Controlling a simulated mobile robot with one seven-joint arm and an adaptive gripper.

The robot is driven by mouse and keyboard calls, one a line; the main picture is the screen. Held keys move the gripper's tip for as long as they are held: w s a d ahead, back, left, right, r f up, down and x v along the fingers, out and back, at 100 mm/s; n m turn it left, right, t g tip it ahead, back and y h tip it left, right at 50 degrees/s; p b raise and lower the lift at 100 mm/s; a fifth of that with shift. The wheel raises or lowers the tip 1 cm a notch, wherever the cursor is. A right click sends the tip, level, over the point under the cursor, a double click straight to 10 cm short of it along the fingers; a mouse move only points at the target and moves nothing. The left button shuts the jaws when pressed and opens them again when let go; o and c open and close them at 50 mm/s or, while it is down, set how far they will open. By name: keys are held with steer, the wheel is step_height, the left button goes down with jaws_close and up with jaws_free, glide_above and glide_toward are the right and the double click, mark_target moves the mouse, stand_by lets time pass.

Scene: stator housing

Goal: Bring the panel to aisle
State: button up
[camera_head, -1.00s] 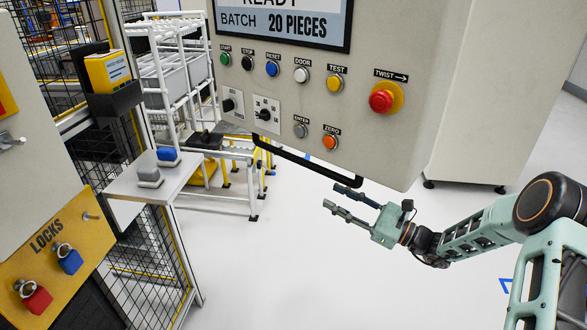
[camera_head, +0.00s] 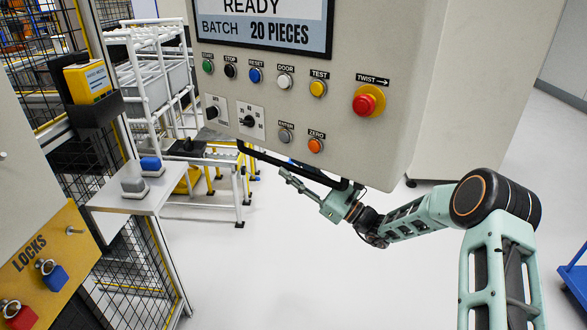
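The grey control panel (camera_head: 300,90) hangs in front of me with a screen reading "BATCH 20 PIECES", several push buttons, two rotary switches and a red twist stop button (camera_head: 368,101). A black bar handle (camera_head: 265,156) runs along its lower edge. My gripper (camera_head: 290,175) is at the right part of this handle, just below the panel, with its fingers pointing left along the bar. One finger shows below the bar; the other is largely hidden by the bar or panel edge. I cannot tell whether the fingers are closed on the handle.
A mesh fence with a yellow locks plate (camera_head: 45,265) and a small shelf (camera_head: 140,197) stands at the left. A white rack (camera_head: 150,75) and a low frame (camera_head: 215,165) are behind. A blue object (camera_head: 573,280) is at the right edge. Floor (camera_head: 290,270) below the panel is clear.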

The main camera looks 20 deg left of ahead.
steer(key=shift+a, duration=0.2)
steer(key=shift+c, duration=0.2)
jaws_close()
